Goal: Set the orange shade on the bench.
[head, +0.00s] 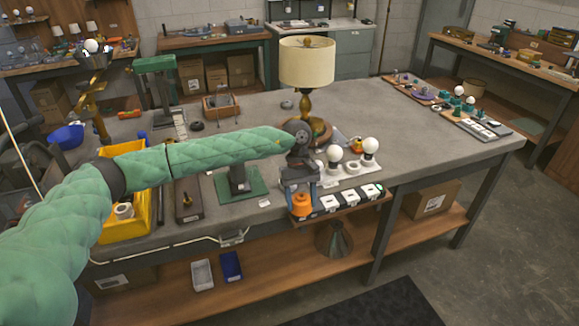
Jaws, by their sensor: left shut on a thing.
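The orange shade (301,206) is small and hangs just under my left gripper (301,191), which is shut on it. My left arm reaches in from the left across the bench (225,148). The shade shows at the bench's front edge, at the left end of a dark strip with white parts (348,197). I cannot tell whether the shade touches the strip or is above it. My right gripper is not in view.
A lamp with a cream shade (307,62) stands behind my gripper. White bulbs (334,153) stand to the right of it. A green stand (240,184) and a yellow bin (143,213) are to the left. The bench's right middle is clear.

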